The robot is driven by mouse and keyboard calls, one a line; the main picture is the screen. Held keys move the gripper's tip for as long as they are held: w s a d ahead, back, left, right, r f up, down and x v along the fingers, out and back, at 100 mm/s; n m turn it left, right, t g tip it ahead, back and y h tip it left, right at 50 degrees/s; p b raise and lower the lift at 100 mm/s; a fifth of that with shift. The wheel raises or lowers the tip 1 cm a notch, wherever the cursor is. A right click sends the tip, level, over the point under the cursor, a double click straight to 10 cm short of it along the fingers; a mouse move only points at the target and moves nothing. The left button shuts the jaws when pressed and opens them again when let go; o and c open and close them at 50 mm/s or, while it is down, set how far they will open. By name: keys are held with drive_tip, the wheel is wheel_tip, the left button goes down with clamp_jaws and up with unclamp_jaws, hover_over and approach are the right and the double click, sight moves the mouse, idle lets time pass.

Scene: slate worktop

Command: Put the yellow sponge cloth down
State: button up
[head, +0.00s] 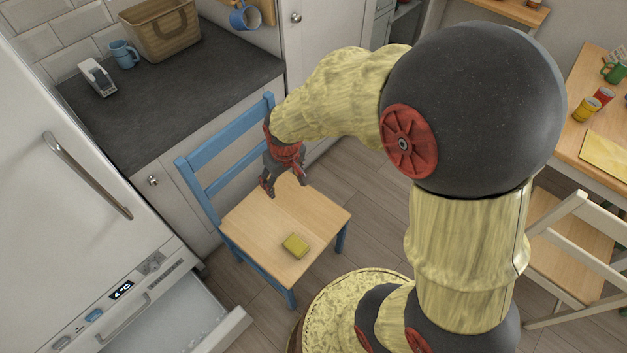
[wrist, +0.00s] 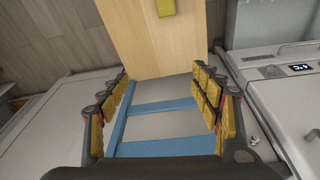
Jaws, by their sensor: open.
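The yellow sponge cloth (head: 296,245) lies flat on the wooden seat of the blue chair (head: 257,228), towards the seat's front edge. It also shows in the wrist view at the top edge (wrist: 166,8), partly cut off by the frame. My gripper (head: 283,192) is above the back part of the seat, near the chair's backrest, apart from the cloth. In the wrist view its fingers (wrist: 162,105) are spread wide with nothing between them; the blue backrest slats (wrist: 155,107) show through the gap.
A slate worktop (head: 190,105) behind the chair holds a woven basket (head: 163,30), a blue mug (head: 124,54) and a white device (head: 97,77). A white fridge (head: 60,150) with an open lower drawer (head: 190,325) stands left. A wooden table (head: 585,125) and white chair (head: 570,245) stand right.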

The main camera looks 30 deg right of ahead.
drive_tip(key=s+r+m+t, duration=0.2)
drive_tip(key=s+r+t, duration=0.1)
drive_tip(key=s+r, duration=1.4)
wheel_tip(320, 180, up, 4)
drive_tip(key=shift+r, duration=0.1)
